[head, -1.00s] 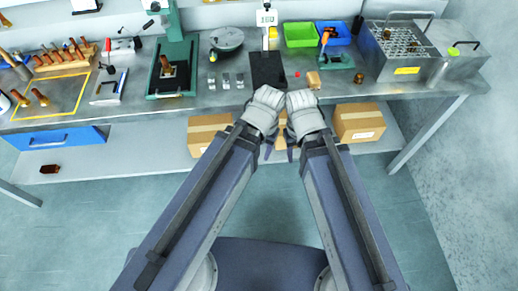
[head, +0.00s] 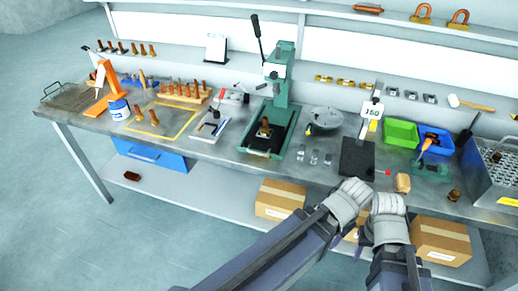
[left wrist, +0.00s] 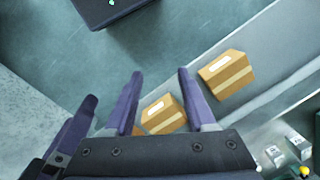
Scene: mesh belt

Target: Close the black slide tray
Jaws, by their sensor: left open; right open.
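A black tray-like base (head: 258,143) lies under the green press (head: 283,80) on the bench in the head view, with a brass-coloured part on it. I cannot tell how far it is slid out. A flat black plate (head: 357,158) lies further right. My right gripper (head: 367,240) hangs low in front of the bench, its fingers partly hidden by the wrist. In the left wrist view my left gripper (left wrist: 160,78) is open, with two purple fingers apart and nothing between them. Both grippers are apart from the tray.
The bench holds a green bin (head: 400,134), a blue bin (head: 437,141), a round grey dish (head: 325,119) and a wooden rack (head: 183,93). A blue drawer (head: 150,155) sits under the bench. Cardboard boxes (head: 280,199) stand on the lower shelf. Floor in front is clear.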

